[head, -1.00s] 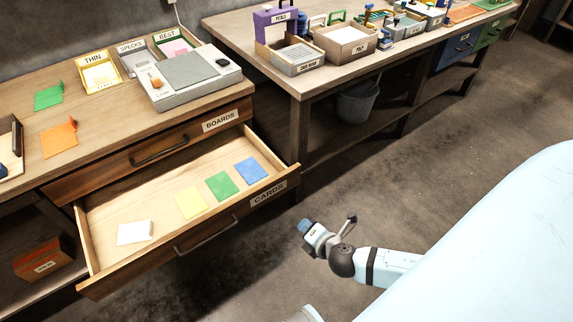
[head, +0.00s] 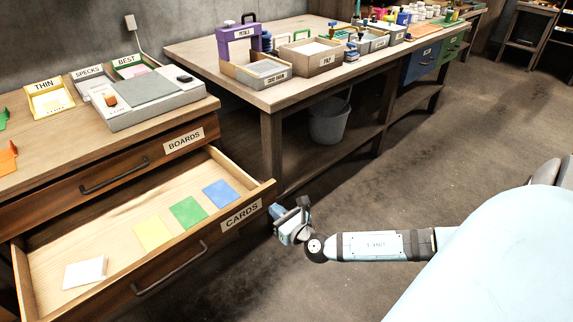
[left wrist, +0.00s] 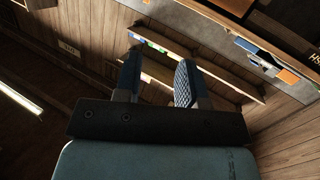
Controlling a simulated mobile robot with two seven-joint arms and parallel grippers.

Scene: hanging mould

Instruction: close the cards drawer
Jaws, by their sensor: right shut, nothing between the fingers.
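The cards drawer (head: 150,272) is pulled open below the closed boards drawer (head: 105,178) in the head view. Its front carries a dark bar handle (head: 168,268) and a CARDS label (head: 241,216). Inside lie a white stack (head: 85,272) and yellow (head: 153,233), green (head: 188,212) and blue (head: 220,194) cards. My right gripper (head: 284,210) is shut and empty, close to the right end of the drawer front; whether it touches is unclear. My left gripper (left wrist: 158,70) is open and empty in the left wrist view, its fingers apart; it is out of the head view.
The wooden cabinet top (head: 45,140) holds labelled trays and a grey device (head: 150,102). A second bench (head: 300,90) with bins stands to the right, a grey bucket (head: 328,122) beneath it. The floor (head: 430,160) right of the drawer is clear.

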